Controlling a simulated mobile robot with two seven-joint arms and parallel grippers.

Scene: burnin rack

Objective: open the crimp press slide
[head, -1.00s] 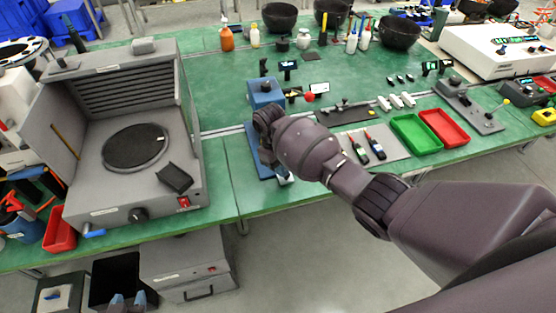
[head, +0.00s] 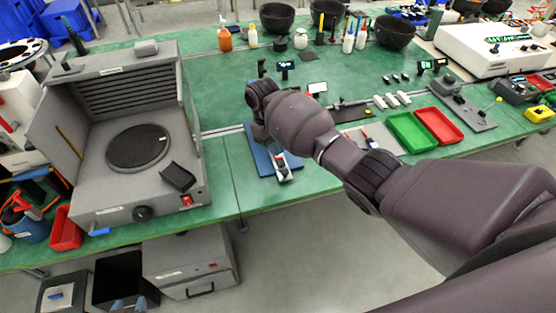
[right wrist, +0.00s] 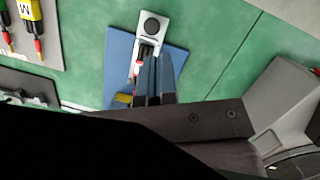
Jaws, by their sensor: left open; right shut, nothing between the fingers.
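The crimp press stands on a blue base plate (head: 262,160); its body is mostly hidden behind my right wrist in the head view. Its pale slide (head: 284,174) shows at the front of the plate, with a red part behind its end. In the right wrist view the slide (right wrist: 151,27) has a round black knob and lies over the blue plate (right wrist: 119,48). My right gripper (right wrist: 157,60) is shut and empty, its fingertips beside the slide; contact is unclear.
A grey hooded unit with a round black plate (head: 137,146) stands left of the press. Green (head: 411,132) and red (head: 438,125) trays lie to the right. Bowls and bottles line the back. The green bench in front of the press is clear.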

